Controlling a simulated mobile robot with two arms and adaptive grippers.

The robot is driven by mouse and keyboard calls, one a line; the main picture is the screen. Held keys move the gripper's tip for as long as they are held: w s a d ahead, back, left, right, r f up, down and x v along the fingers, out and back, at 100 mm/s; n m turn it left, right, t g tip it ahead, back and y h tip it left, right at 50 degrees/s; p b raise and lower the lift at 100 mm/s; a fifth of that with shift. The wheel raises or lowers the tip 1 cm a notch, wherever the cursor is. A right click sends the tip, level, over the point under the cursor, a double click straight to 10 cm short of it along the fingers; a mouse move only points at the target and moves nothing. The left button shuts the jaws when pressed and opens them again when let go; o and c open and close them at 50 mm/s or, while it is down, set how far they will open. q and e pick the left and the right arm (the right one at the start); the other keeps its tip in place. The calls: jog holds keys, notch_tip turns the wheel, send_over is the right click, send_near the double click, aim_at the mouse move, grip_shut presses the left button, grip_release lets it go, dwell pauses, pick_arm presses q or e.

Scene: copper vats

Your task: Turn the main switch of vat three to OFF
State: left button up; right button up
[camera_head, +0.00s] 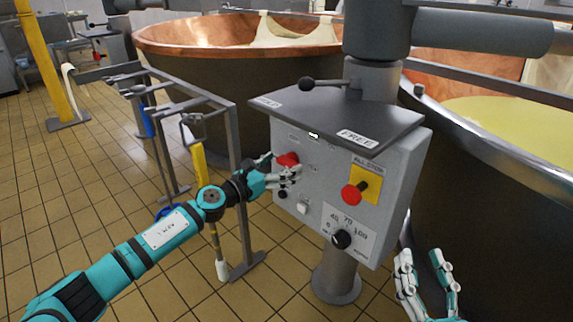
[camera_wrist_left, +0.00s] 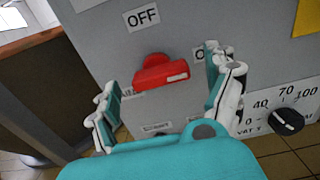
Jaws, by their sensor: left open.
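The red main switch (camera_head: 287,159) is on the left side of a grey control box (camera_head: 316,150). In the left wrist view the switch (camera_wrist_left: 158,72) lies roughly crosswise, with a white mark at its right end. An OFF label (camera_wrist_left: 142,17) is above it. Another label to its right is mostly hidden by a finger; an "O" shows. My left gripper (camera_head: 285,173) is open at the box, its fingers (camera_wrist_left: 165,95) on either side of the switch; I cannot tell whether they touch it. My right gripper (camera_head: 422,257) is open and empty, below right of the box.
The box also carries a red button on a yellow plate (camera_head: 371,184) and a black dial (camera_head: 341,239). A dark lid (camera_head: 345,115) overhangs its top. A metal rail frame (camera_head: 232,150) stands to the left. Copper vats (camera_head: 240,33) stand behind.

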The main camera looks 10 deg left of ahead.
pick_arm(q)
jog(key=shift+x, duration=1.2)
pick_arm(e)
jog(key=shift+s+r+t+y, duration=0.2)
jog(key=shift+s+r+t, duration=0.15)
jog(key=shift+r, duration=0.25)
jog(key=shift+s+r+t+y, duration=0.2)
jog(key=shift+r+t, duration=0.25)
jog(key=shift+r, duration=0.15)
pick_arm(q)
jog(key=shift+c, duration=0.4)
jog(key=c, duration=1.1)
